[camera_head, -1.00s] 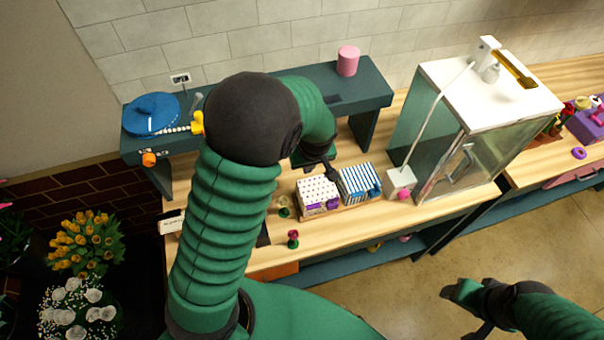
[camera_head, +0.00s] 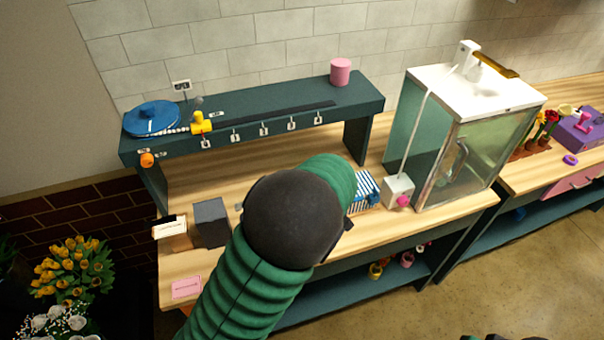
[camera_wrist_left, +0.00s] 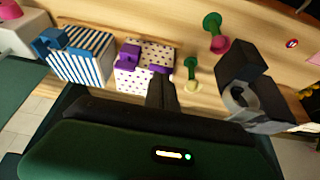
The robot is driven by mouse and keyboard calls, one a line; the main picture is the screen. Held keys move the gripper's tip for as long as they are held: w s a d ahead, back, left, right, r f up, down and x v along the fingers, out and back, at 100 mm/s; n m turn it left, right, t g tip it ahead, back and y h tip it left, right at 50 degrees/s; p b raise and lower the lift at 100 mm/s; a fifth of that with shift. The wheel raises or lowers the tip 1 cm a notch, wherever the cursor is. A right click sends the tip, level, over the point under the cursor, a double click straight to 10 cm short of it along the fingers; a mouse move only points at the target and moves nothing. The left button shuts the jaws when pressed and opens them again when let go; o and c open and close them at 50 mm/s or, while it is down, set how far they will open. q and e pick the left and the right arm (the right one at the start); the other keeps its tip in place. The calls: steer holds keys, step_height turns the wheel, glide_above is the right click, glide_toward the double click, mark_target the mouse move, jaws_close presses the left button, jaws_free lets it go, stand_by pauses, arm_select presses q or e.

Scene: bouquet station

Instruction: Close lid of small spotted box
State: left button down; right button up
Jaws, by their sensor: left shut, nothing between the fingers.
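The small spotted box shows in the left wrist view (camera_wrist_left: 151,53), white with dark spots and purple fittings. My left gripper (camera_wrist_left: 162,92) is shut and empty, its fingertips at the near side of the spotted box. I cannot tell whether they touch it, or whether its lid is fully down. In the head view my left arm hides the spotted box and the gripper. Only a dark sliver at the bottom edge of the head view may be my right arm's end; its jaws do not show.
A blue-and-white striped box (camera_wrist_left: 82,58) stands beside the spotted box, also in the head view (camera_head: 362,192). A glass cabinet (camera_head: 470,135) stands to the right. A green-and-pink item (camera_wrist_left: 215,35) and a dark block (camera_wrist_left: 240,70) are on the other side.

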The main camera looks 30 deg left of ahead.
arm_select(q)
steer(key=shift+s+d+f+b, duration=0.15)
steer(key=shift+f+b, duration=0.2)
steer(key=shift+f, duration=0.3)
steer(key=shift+s+d+f+b, duration=0.1)
steer(key=shift+d+f+b, duration=0.15)
steer(key=shift+f, duration=0.35)
steer(key=shift+s+d+f+b, duration=0.1)
steer(key=shift+f+b, duration=0.3)
steer(key=shift+f, duration=0.25)
arm_select(e)
steer(key=shift+s+d+f, duration=0.1)
steer(key=shift+d+f, duration=0.05)
steer(key=shift+f, duration=0.55)
steer(key=shift+d+f, duration=0.15)
steer(key=shift+f, duration=0.5)
arm_select(q)
steer(key=shift+a, duration=0.25)
arm_select(e)
steer(key=shift+a, duration=0.15)
